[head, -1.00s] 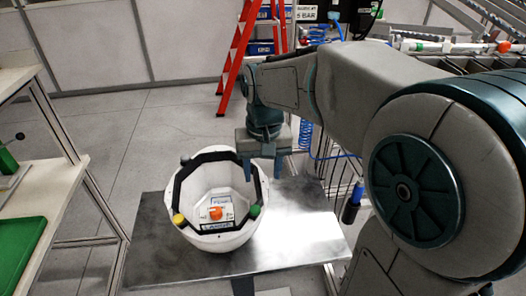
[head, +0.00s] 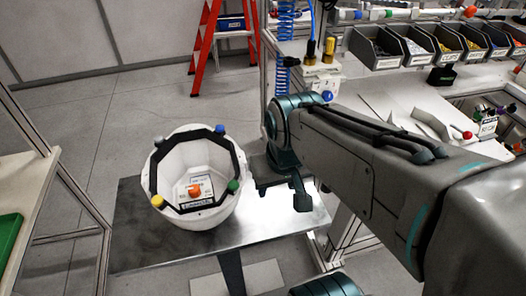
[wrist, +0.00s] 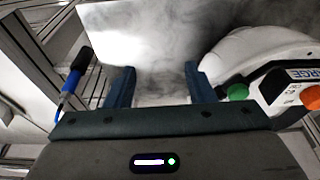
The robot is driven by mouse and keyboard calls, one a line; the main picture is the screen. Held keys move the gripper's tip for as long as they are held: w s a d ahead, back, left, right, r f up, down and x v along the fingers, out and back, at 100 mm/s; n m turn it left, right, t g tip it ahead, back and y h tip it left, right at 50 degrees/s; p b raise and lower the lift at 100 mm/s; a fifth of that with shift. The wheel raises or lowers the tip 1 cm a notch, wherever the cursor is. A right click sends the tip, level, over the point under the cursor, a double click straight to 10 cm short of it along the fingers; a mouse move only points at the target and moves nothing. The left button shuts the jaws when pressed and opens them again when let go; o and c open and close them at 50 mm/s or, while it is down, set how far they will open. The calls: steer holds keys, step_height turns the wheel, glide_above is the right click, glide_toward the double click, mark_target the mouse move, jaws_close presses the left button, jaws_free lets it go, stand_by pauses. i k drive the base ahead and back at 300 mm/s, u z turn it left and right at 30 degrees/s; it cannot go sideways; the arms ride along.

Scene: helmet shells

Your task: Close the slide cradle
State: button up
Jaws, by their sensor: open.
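A white helmet shell (head: 212,212) lies open side up on a metal table. A black angular frame (head: 237,160) lines its opening, with blue, green, yellow and grey knobs. Inside are an orange knob (head: 195,190) and a white label. No separate part can be told for sure as the slide cradle. My gripper (head: 282,194) is open and empty just right of the shell, pointing down, apart from it. In the wrist view the open fingers (wrist: 157,82) are over the bare tabletop, with the shell (wrist: 255,50) and its green knob (wrist: 238,92) to their right.
The metal table (head: 265,230) is bare at its front and right. A shelf rack stands at left. A red ladder (head: 205,40) is behind. A bench with grey parts bins (head: 378,48) is at the back right. A blue-handled tool (wrist: 78,68) hangs near the table edge.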

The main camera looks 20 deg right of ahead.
mark_target(421, 121)
steer(key=z, duration=1.75)
steer(key=k, duration=0.25)
steer(key=z, duration=0.05)
steer(key=i, duration=0.25)
steer(key=u, duration=0.05)
